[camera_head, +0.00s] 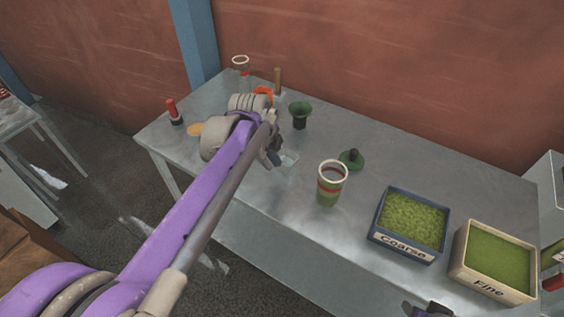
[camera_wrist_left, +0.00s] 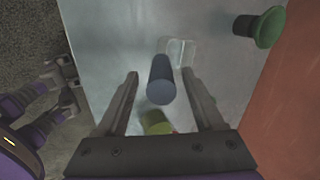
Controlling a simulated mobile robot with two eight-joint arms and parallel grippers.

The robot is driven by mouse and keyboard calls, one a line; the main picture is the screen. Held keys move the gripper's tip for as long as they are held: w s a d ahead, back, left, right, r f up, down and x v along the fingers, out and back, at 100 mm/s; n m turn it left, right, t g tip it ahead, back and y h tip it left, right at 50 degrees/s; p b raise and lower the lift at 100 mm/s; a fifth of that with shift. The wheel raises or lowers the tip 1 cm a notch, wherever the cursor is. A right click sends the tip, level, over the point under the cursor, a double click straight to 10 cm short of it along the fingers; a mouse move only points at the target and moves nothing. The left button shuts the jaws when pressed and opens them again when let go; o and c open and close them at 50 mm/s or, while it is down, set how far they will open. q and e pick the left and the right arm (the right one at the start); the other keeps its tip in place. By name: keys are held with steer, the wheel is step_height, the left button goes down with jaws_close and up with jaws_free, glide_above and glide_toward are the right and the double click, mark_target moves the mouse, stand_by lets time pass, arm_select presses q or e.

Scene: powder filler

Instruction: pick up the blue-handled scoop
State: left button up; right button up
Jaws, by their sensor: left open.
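The scoop's blue handle (camera_wrist_left: 161,80) stands out between the open fingers of my left gripper (camera_wrist_left: 161,73) in the left wrist view, with a gap on each side. Its clear bowl (camera_wrist_left: 181,52) is just beyond the handle.
A green funnel (camera_head: 301,114) stands near the gripper. A striped cup (camera_head: 331,184), a green lid (camera_head: 351,160), the Coarse bin (camera_head: 402,245) and the Fine bin (camera_head: 490,277) are to the right. A red-handled tool (camera_head: 173,110) is at the left. The table front (camera_head: 285,214) is clear.

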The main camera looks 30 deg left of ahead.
arm_select(q)
steer(key=x, duration=0.4)
steer(key=shift+w+r, duration=0.1)
steer(key=shift+r, duration=0.1)
jaws_close()
stand_by(1.2)
